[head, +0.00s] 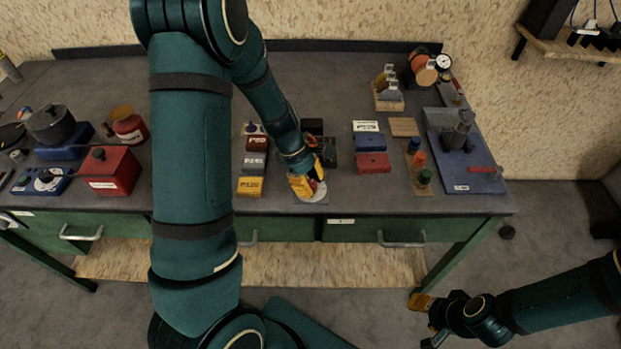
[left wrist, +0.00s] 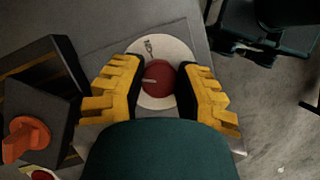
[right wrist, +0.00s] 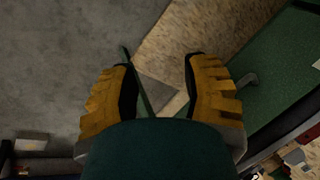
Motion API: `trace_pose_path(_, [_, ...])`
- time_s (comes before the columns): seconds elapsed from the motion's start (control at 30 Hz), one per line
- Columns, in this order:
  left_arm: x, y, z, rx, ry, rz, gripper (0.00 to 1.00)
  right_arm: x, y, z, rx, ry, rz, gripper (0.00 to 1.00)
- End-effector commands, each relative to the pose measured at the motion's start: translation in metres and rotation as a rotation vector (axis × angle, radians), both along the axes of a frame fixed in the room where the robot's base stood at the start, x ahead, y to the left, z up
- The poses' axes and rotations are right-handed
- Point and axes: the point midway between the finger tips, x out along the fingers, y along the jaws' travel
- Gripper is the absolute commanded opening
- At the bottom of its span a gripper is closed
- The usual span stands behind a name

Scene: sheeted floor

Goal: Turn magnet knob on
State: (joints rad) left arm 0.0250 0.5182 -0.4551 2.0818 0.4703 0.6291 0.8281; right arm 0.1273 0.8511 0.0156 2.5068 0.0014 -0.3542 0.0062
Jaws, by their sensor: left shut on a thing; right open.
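The magnet knob is a red round knob with a pale pointer line, on a white dial plate (head: 318,194) near the bench's front edge. In the left wrist view the knob (left wrist: 158,78) sits at the middle of the white dial, its pointer line lying roughly sideways. My left gripper (head: 310,187) reaches down over it; in the left wrist view its yellow fingers (left wrist: 157,70) are shut on the knob's sides. In the head view the fingers partly hide the knob. My right gripper (head: 428,321) is open and empty, low in front of the bench; the right wrist view shows its spread fingers (right wrist: 160,62).
A black device with an orange switch (left wrist: 26,136) stands beside the dial. Labelled grit blocks (head: 250,187) are left of it, red and blue boxes (head: 372,162) right. A blue tray (head: 470,178) is at the bench's right end. Drawer handles (head: 400,240) project below.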

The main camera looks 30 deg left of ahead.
Motion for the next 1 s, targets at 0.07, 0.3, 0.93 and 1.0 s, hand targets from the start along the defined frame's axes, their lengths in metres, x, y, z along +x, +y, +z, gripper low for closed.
trace_pose_path(0.07, [-0.001, -0.001, 0.0, -0.001, 0.007, -0.075, 0.0, 0.002, 0.0, 0.007, -0.001, -0.003, -0.002, 0.47])
trace_pose_path(0.3, [-0.001, -0.001, 0.0, -0.002, 0.005, -0.305, 0.0, 0.006, -0.001, 0.019, -0.003, -0.013, -0.01, 0.47])
trace_pose_path(0.93, [-0.002, -0.001, -0.001, -0.003, 0.006, -0.876, 0.0, 0.013, -0.002, 0.039, -0.007, -0.03, -0.024, 0.47])
trace_pose_path(1.0, [-0.002, -0.001, -0.002, -0.003, 0.005, -0.925, 0.0, 0.014, -0.003, 0.04, -0.007, -0.031, -0.024, 0.47])
